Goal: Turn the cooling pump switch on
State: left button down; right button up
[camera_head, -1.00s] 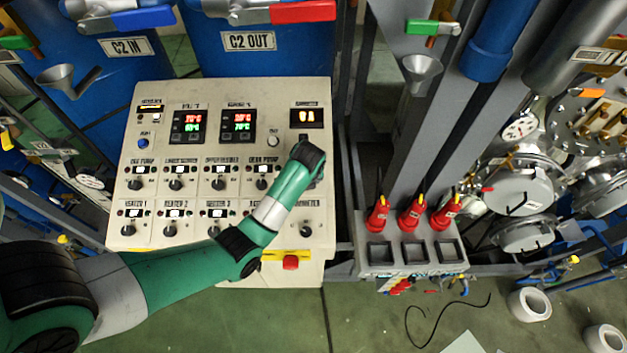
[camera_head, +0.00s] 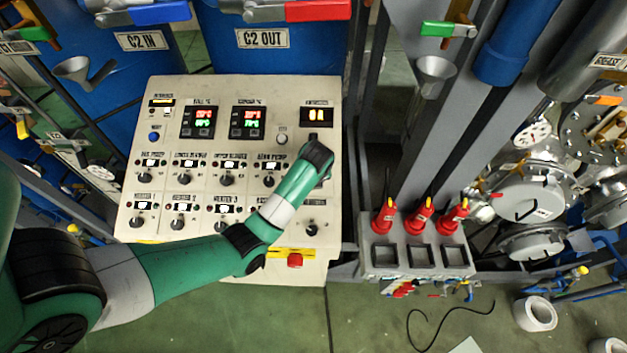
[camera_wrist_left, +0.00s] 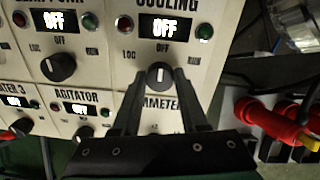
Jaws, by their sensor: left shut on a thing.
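The cooling pump switch (camera_wrist_left: 159,74) is a dark rotary knob with a white mark pointing straight up to OFF in the left wrist view. The display (camera_wrist_left: 165,27) above it reads OFF, with a red lamp on its left and a green lamp on its right. LOC is marked on the left and RUN on the right. My left gripper (camera_wrist_left: 160,78) is shut on the knob, one finger on each side. In the head view my left arm (camera_head: 290,190) covers the knob and the gripper's fingers. My right gripper is not in view.
The cream control panel (camera_head: 130,215) carries several other knobs, such as the one to the left (camera_wrist_left: 58,67), and the agitator knob (camera_wrist_left: 83,133) is below left. A red emergency button (camera_head: 295,261) is on the panel's front. Red plugs (camera_head: 420,217) stand to the right.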

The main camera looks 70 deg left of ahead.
pick_arm(q)
jog(key=shift+m, duration=0.3)
jog(key=m, duration=0.5)
jog(key=shift+m, duration=0.3)
jog(key=m, duration=0.5)
jog(key=shift+m, duration=0.3)
jog(key=shift+d, duration=0.1)
jog(key=shift+c, duration=2.2)
grip_release()
